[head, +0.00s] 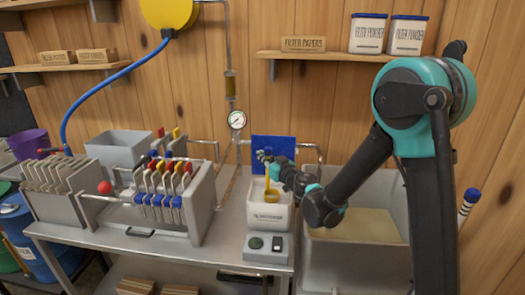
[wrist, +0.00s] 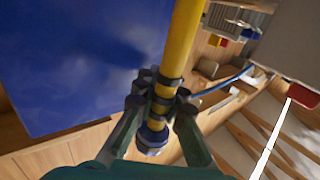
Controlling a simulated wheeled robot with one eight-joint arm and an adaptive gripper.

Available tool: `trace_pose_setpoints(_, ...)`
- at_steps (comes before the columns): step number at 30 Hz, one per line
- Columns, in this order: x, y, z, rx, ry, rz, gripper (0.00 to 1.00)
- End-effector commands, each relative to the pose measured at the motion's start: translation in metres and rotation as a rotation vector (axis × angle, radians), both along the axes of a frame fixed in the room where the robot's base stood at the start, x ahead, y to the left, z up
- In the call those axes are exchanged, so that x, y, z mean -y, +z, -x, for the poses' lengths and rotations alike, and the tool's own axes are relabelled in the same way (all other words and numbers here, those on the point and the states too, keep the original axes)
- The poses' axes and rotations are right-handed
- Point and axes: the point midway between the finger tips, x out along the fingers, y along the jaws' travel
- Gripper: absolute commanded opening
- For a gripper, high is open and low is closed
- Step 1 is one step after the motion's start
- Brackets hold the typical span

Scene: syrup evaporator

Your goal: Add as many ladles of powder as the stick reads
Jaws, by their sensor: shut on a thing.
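My gripper (head: 272,165) is shut on a yellow handle, which fits a ladle (head: 267,186). In the head view the handle runs down to the mouth of a white tub (head: 268,218); the ladle's bowl is not clearly seen. In the wrist view the fingers (wrist: 162,93) close around the yellow handle (wrist: 186,35) near its dark-ringed, blue-capped end. A stick with blue bands and a blue top (head: 468,203) leans at the right edge of a grey vat (head: 310,245) holding pale tan contents; its reading is too small to make out.
A filter press (head: 180,195) with coloured tabs stands left of the tub. A switch box (head: 266,246) sits in front of the tub. A blue panel (head: 274,146), pressure gauge (head: 237,120) and pipes are behind. Two filter powder tubs (head: 368,34) stand on the shelf.

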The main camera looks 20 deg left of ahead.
Motion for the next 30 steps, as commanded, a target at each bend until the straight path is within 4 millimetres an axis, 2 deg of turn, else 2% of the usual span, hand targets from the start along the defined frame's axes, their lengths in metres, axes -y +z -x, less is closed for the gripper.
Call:
trace_pose_setpoints(18, 0.0, -0.054, 0.0, 0.0, 0.0, 0.0, 0.0)
trace_pose_setpoints(30, 0.0, -0.066, 0.0, 0.0, 0.0, 0.0, 0.0)
